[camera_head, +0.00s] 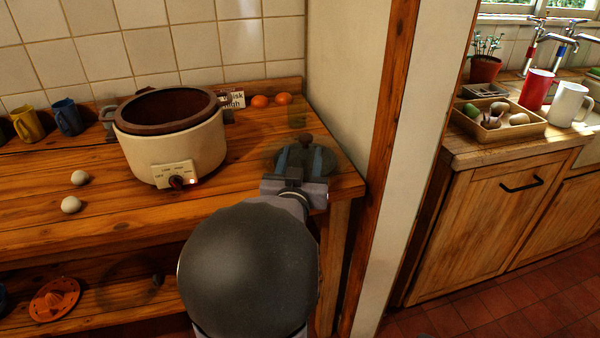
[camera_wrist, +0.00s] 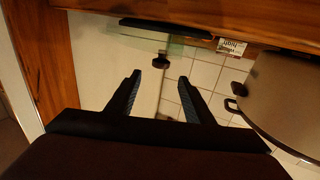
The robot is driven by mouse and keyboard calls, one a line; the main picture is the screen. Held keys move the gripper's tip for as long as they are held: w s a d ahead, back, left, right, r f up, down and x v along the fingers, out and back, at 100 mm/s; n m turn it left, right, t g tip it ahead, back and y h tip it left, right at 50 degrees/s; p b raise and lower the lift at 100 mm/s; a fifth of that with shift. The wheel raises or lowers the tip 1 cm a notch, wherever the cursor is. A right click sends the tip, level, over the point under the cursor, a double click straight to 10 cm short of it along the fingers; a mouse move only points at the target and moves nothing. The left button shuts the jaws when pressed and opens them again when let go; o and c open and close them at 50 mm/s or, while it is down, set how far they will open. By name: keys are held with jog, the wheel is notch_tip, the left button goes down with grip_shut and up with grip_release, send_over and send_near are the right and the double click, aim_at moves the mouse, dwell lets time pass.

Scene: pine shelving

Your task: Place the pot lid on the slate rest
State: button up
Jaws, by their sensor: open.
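The pot lid (camera_head: 306,139) is see-through with a dark knob. It sits near the right end of the wooden counter, on or just above the dark slate rest (camera_head: 333,161); contact is hard to judge. The wrist view is upside down and shows the lid's knob (camera_wrist: 160,62) with the lid edge-on and the thin dark slate rest (camera_wrist: 165,26) beneath it. My gripper (camera_head: 298,158) is open and empty, its fingers apart. In the wrist view, the fingertips of my gripper (camera_wrist: 159,77) flank the line to the knob without touching it. My gripper partly hides the lid and slate in the head view.
A cream slow cooker (camera_head: 150,147) stands open to the left, with two eggs (camera_head: 75,190) beside it. Oranges (camera_head: 270,99) and a card (camera_head: 234,100) are behind. Mugs (camera_head: 68,117) stand far left. A wall post (camera_head: 385,150) rises right of the counter.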

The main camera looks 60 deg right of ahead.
jog(key=shift+b+v, duration=1.25)
jog(key=shift+b, duration=1.05)
jog(key=shift+w+a+p, duration=0.2)
jog(key=shift+w+p, duration=0.1)
jog(key=shift+p, duration=0.1)
jog(key=w+a+n+y+p, duration=0.1)
jog(key=w+p, duration=0.1)
jog(key=w+a+n+y+p, duration=0.2)
jog(key=p, duration=0.1)
jog(key=w+a+n+t+y+p, duration=0.1)
jog(key=w+a+y+p, duration=0.1)
jog(key=shift+w+a+f, duration=0.15)
jog(key=shift+f, duration=0.1)
jog(key=w+a+f+n+g+y+p, duration=0.1)
jog(key=w+a+f+n+y+p, duration=0.15)
jog(key=a+n+y+p, duration=0.65)
jog(key=s+a+f+g+y+b, duration=0.1)
jog(key=s+a+f+g+b, duration=0.2)
jog(key=a+f+b, duration=0.8)
jog(key=s+a+f+g+y+b, duration=0.2)
jog(key=s+a+f+g+b, duration=0.35)
jog(key=a+f, duration=1)
notch_tip(320, 180, up, 44)
jog(key=w+t+p, duration=0.1)
jog(key=p, duration=4.2)
jog(key=shift+w+t, duration=0.35)
